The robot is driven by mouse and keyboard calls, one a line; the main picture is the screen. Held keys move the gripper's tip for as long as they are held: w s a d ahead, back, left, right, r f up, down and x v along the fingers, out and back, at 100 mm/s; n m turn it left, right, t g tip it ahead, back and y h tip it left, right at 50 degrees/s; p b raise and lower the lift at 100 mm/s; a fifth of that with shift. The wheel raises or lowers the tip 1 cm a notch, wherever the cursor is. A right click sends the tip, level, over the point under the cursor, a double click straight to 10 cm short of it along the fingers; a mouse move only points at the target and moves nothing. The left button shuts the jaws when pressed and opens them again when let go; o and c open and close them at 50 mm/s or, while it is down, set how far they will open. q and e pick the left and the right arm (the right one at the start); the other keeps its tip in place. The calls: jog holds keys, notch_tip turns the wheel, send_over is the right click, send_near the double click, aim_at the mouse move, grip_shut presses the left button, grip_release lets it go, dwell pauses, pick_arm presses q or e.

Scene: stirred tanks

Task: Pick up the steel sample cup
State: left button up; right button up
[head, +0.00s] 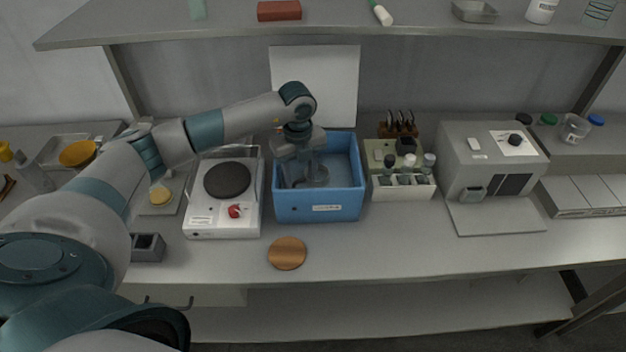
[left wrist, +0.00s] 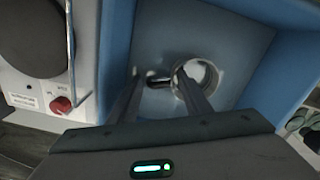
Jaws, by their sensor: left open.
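The steel sample cup (left wrist: 208,75) appears as a round, shiny metal rim inside the blue tub (left wrist: 255,60) in the left wrist view. My left gripper (left wrist: 157,76) is open and reaches down into the tub. Its right finger overlaps part of the cup in that view; I cannot tell whether it touches. A short dark and bright piece, perhaps a handle, shows between the fingertips. In the head view my left gripper (head: 299,178) is inside the blue tub (head: 319,211), and the cup is largely hidden by it. My right gripper is not in view.
A white hot plate device with a red knob (head: 235,211) stands left of the tub. A white bottle rack (head: 403,189) stands close on its right, then a grey instrument (head: 490,160). A copper disc (head: 287,253) lies in front. A shelf (head: 350,31) runs above.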

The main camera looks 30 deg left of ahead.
pick_arm(q)
jog(key=shift+s+f+p, duration=0.1)
jog(key=shift+f+p, duration=0.25)
jog(key=shift+f, duration=1)
jog(key=shift+c, duration=0.2)
grip_shut()
jog(key=shift+r, duration=0.2)
jog(key=shift+r+b, duration=0.45)
jog(key=shift+r, duration=0.2)
notch_tip(320, 180, up, 7)
jog(key=b, duration=0.3)
jog(key=shift+r, duration=0.75)
